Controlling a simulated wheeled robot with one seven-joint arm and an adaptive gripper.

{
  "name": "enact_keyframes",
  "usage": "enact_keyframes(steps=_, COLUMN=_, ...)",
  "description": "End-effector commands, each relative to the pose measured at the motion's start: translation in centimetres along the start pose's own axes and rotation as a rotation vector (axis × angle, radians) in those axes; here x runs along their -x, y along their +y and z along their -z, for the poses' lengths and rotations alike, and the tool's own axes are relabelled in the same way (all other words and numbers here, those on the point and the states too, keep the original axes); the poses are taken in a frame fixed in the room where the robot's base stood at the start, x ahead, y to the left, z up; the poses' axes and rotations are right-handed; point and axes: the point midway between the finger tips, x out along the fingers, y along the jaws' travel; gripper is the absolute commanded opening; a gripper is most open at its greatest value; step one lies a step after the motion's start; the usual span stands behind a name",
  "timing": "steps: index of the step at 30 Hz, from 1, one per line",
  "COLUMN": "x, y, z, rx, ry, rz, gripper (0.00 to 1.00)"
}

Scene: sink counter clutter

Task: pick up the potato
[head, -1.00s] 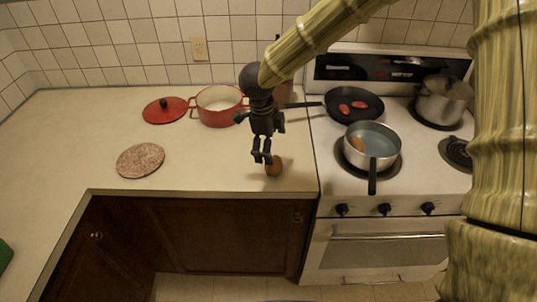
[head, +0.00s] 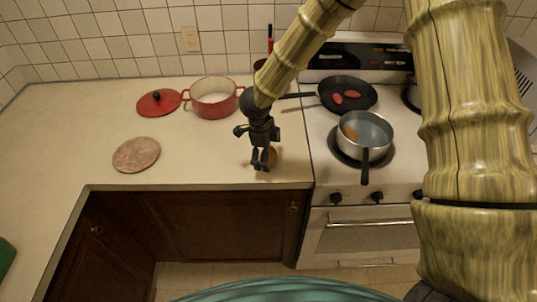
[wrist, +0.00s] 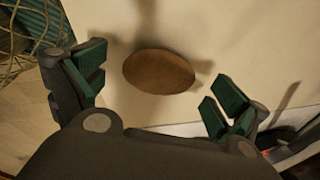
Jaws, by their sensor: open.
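The brown oval potato (head: 273,157) lies on the beige counter near its front edge, left of the stove. My gripper (head: 262,164) is over the counter at the potato and partly covers it in the head view. In the wrist view the potato (wrist: 158,72) lies between and slightly beyond the two green-padded fingers of my gripper (wrist: 157,88). The fingers are spread wide with a gap on either side of the potato. Nothing is held.
A red pot (head: 212,100), a red lid (head: 159,102) and a round speckled board (head: 136,155) stand on the counter to the left. The stove holds a black pan (head: 348,93) with reddish pieces and a saucepan (head: 365,136) with a brown item inside.

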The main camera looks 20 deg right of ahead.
Motion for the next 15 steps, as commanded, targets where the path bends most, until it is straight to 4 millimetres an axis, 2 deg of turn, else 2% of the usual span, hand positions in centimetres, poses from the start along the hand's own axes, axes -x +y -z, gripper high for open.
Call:
enact_keyframes(steps=6, x=-1.5, y=0.0, z=0.0, rx=-0.001, ry=0.000, rz=0.000, gripper=0.98)
enact_keyframes(steps=13, x=-1.7, y=0.0, z=0.0, rx=-0.001, ry=-0.001, rz=0.000, gripper=0.98)
enact_keyframes(steps=14, x=-1.7, y=0.0, z=0.0, rx=-0.001, ry=-0.001, rz=0.000, gripper=0.96)
enact_keyframes(steps=15, x=-1.7, y=0.0, z=0.0, rx=-0.001, ry=-0.001, rz=0.000, gripper=0.89)
